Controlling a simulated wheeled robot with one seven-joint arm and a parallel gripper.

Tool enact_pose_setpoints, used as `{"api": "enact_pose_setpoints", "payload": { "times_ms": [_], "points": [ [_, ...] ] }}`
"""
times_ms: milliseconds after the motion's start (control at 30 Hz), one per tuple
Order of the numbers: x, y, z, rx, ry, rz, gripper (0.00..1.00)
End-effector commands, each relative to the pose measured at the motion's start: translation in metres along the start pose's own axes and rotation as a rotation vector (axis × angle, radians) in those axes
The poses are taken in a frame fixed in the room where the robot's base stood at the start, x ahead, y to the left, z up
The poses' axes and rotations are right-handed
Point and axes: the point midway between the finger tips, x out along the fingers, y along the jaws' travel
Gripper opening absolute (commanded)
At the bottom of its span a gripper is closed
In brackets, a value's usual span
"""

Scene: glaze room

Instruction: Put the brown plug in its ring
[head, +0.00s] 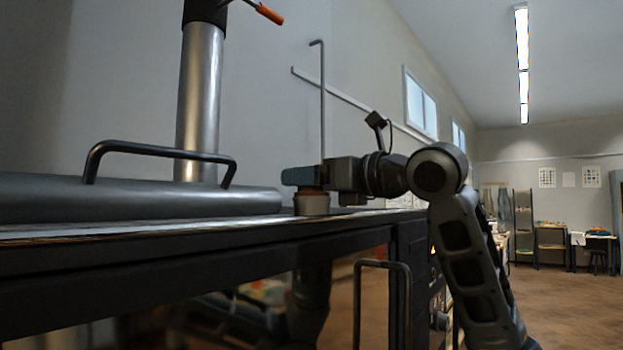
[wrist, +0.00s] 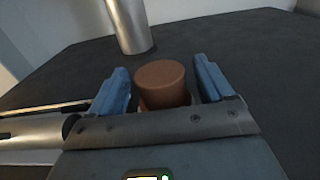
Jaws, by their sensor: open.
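The brown plug (wrist: 162,80) is a short upright cylinder between the two blue fingers of my gripper (wrist: 164,84) in the wrist view, with a gap to the finger on either side. My gripper is open. In the head view my gripper (head: 302,177) is level above a pale ring (head: 312,205) standing on the dark top. A brown strip of the plug (head: 311,190) shows between the fingers and the ring. The plug looks seated in or on the ring; how deep it sits is hidden.
A steel column (head: 199,105) rises behind the round grey cover with a black handle (head: 160,152) at left. In the wrist view the column (wrist: 129,25) stands behind the plug. A thin hooked rod (head: 322,110) stands behind my gripper. The dark top (wrist: 255,50) is clear at right.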

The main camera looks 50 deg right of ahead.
Motion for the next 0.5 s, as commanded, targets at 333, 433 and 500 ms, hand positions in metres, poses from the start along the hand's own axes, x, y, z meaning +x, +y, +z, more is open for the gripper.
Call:
{"api": "enact_pose_setpoints", "payload": {
  "times_ms": [333, 433, 500],
  "points": [
    [-0.077, -0.001, -0.003, -0.006, -0.005, -0.007, 0.81],
    [-0.094, -0.001, -0.003, -0.005, -0.003, -0.006, 0.81],
    [-0.102, -0.001, -0.002, -0.004, -0.004, -0.005, 0.81]
  ]
}}
